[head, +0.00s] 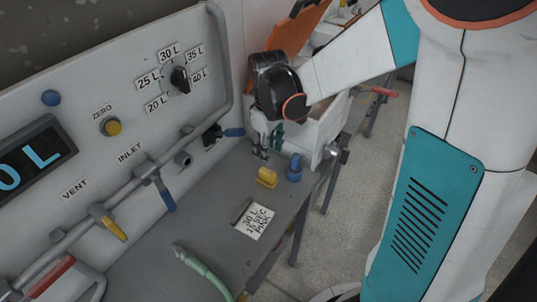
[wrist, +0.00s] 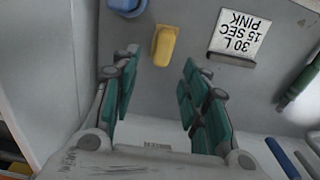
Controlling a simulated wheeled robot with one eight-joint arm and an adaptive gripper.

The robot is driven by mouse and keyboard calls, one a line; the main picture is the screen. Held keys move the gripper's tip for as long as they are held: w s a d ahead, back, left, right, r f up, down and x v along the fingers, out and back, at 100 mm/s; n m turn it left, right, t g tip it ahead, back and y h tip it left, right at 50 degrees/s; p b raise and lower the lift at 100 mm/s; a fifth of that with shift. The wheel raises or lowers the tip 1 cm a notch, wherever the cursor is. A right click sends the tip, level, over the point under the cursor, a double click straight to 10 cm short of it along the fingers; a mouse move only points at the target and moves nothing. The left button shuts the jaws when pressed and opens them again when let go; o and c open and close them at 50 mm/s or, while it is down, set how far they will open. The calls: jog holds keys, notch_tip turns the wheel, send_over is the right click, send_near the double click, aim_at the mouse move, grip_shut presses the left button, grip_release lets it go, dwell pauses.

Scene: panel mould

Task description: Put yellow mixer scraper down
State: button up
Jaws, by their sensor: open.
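The yellow mixer scraper (head: 267,177) lies on the grey bench top, beside a blue knob-like piece (head: 294,168). In the wrist view the yellow piece (wrist: 164,45) shows just beyond the fingertips, roughly in line with the gap between them. My gripper (head: 262,152) points down over the bench near the white box, a little behind the scraper in the head view. In the wrist view its green-padded fingers (wrist: 158,75) stand apart with nothing between them. I cannot tell the exact height of the fingertips above the bench.
A card reading 30 L, 15 sec, pink (head: 254,220) lies on the bench in front. A green hose (head: 203,268) lies at the near edge. The panel with pipes and valve handles (head: 108,222) rises on the left. A white box (head: 318,135) stands behind my gripper.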

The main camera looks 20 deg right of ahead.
jog(key=s+r+m+t, duration=0.7)
jog(key=s+r, duration=0.5)
jog(key=s, duration=0.3)
jog(key=shift+r, duration=0.25)
jog(key=shift+o, duration=0.5)
jog(key=shift+w+r, duration=0.1)
